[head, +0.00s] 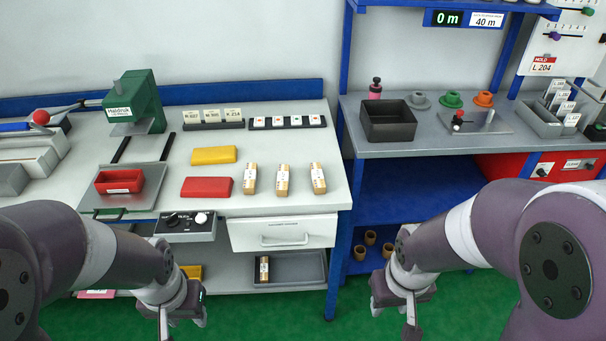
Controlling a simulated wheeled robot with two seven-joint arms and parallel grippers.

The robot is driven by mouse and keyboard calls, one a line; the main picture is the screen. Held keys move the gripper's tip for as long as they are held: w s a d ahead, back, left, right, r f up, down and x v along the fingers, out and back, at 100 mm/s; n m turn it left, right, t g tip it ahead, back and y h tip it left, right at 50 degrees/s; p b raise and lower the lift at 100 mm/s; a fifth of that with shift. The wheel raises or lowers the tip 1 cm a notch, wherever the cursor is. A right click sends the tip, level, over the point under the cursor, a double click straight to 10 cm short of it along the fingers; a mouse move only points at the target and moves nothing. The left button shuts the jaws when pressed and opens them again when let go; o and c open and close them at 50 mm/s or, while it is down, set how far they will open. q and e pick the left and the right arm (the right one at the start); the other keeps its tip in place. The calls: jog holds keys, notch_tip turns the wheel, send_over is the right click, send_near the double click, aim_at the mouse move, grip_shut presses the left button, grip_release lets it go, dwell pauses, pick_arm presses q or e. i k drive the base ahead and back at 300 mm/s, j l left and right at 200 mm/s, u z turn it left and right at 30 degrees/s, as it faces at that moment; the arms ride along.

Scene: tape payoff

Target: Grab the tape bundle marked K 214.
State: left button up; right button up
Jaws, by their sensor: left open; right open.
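Three tan tape bundles with white labels stand in a row on the grey bench: a left one (250,179), a middle one (283,180) and a right one (318,178). Another similar bundle (264,269) is in the tray on the lower shelf. The print on the bundles is too small to read, so I cannot tell which is K 214. My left gripper (183,320) is open and empty, low in front of the bench. My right gripper (395,317) is open and empty, low in front of the blue-framed bench at right.
A red block (206,187) and a yellow block (213,155) lie left of the bundles. Small label cards (212,117) stand behind. A green press (136,102) and red bin (118,180) are further left. A drawer (283,232) sits under the bench edge. A blue post stands right.

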aim_at(318, 183)
jog(key=i+l+u, duration=0.1)
jog(key=l, duration=0.25)
jog(key=i+l+u, duration=0.1)
jog(key=i+l, duration=0.15)
jog(key=i+l+u, duration=0.15)
jog(key=l, duration=0.35)
jog(key=i+l+u, duration=0.1)
jog(key=l, duration=0.3)
jog(key=i+l+u, duration=0.1)
jog(key=l, duration=0.3)
jog(key=i+l+u, duration=0.1)
jog(key=l, duration=0.3)
jog(key=i, duration=0.1)
